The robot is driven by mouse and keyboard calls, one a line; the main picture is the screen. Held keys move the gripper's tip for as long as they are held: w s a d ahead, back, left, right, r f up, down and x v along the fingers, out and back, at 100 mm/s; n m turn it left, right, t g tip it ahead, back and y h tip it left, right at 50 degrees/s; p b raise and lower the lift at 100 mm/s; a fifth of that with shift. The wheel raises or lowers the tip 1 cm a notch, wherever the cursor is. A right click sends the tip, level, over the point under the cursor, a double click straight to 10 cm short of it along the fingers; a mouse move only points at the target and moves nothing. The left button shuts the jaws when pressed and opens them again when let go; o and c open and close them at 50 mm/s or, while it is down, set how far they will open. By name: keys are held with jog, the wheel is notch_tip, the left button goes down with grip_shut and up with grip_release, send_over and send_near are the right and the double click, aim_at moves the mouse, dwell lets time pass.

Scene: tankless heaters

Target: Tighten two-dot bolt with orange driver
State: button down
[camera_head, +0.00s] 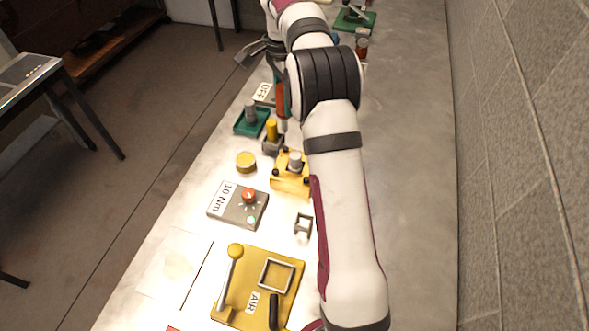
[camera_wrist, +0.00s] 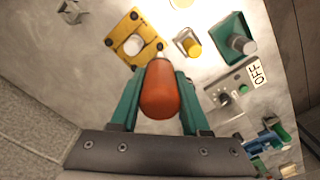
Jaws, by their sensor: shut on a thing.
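My gripper (camera_wrist: 160,78) is shut on the orange driver (camera_wrist: 160,96), with one green finger on each side of its handle. The driver also shows in the head view (camera_head: 280,100), hanging roughly upright beside my arm. In the wrist view its metal shank points toward the yellow block (camera_wrist: 122,30), which carries a grey bolt-like head (camera_wrist: 134,44). The same yellow block (camera_head: 286,185) and head (camera_head: 295,161) stand below the driver in the head view. I cannot tell whether the tip touches anything. Dot marks are too small to make out.
A yellow cylinder (camera_head: 272,130) in a grey holder and a green holder (camera_head: 240,127) with a grey cylinder stand close by. A 10 Nm box (camera_head: 228,211) and yellow AIR panel (camera_head: 250,261) lie nearer. A wall (camera_head: 520,150) bounds the right.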

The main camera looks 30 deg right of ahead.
jog(key=s, duration=1.1)
jog(key=shift+s+f, duration=0.15)
jog(key=shift+f, duration=1.3)
jog(key=shift+s+f, duration=0.1)
jog(key=shift+f, duration=1.35)
jog(key=shift+f, duration=0.55)
notch_tip(320, 180, up, 7)
dwell(0.4)
jog(key=shift+s, duration=0.1)
